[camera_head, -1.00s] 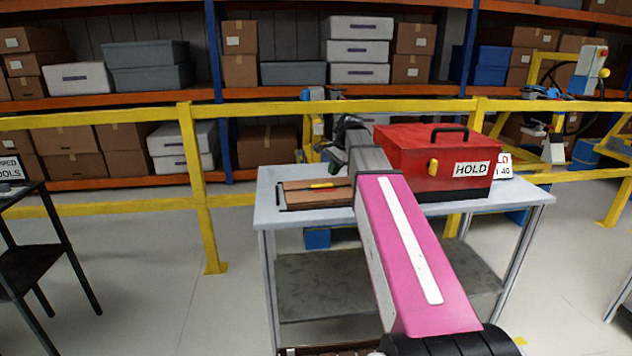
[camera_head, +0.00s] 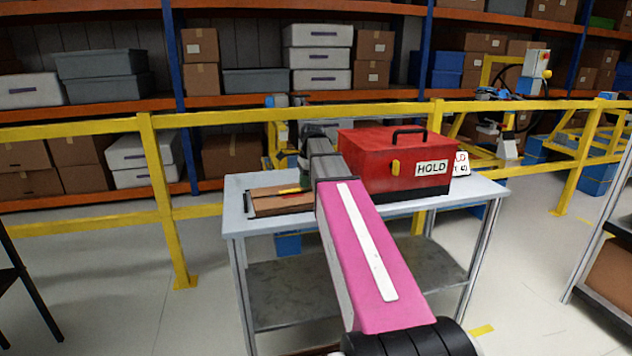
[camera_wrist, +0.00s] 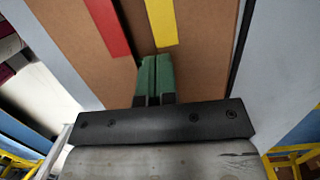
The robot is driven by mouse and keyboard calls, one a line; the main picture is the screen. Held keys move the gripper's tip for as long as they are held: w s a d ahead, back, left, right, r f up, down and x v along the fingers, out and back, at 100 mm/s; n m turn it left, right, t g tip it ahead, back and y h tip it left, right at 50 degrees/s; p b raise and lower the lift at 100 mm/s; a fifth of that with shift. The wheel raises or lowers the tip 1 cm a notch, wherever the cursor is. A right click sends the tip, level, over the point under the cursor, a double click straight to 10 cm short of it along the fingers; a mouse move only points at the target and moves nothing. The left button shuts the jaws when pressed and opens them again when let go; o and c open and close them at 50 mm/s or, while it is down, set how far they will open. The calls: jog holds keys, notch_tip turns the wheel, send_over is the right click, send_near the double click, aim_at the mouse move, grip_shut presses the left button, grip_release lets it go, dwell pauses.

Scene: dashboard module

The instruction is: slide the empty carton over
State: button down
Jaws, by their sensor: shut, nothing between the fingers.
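A flat brown carton (camera_head: 275,204) lies on the left part of the grey-topped table (camera_head: 236,222). In the wrist view the carton (camera_wrist: 195,75) fills the middle, with a red strip (camera_wrist: 107,27) and a yellow strip (camera_wrist: 161,22) on it. My gripper (camera_wrist: 155,60) has its green fingers shut together with nothing between them. The fingertips are over the carton's brown surface; I cannot tell whether they touch it. In the head view my pink arm hides the carton's right end and most of the gripper. Whether the carton is empty does not show.
A red toolbox (camera_head: 385,165) labelled HOLD stands right of the carton, close to my arm. A white sign (camera_head: 461,163) is partly hidden behind it. A yellow rail (camera_head: 360,112) and stocked shelves stand behind the table.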

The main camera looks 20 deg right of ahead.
aim_at(293, 191)
jog(key=a, duration=0.4)
jog(key=shift+f, duration=0.4)
jog(key=shift+s+f, duration=0.15)
jog(key=shift+f, duration=0.3)
jog(key=d, duration=1.1)
jog(key=shift+d+f, duration=0.1)
jog(key=shift+d, duration=0.05)
jog(key=shift+w+d+r, duration=0.1)
jog(key=shift+w+r, duration=0.1)
jog(key=shift+r, duration=0.95)
notch_tip(293, 191, up, 9)
jog(key=d, duration=0.1)
jog(key=shift+d, duration=0.3)
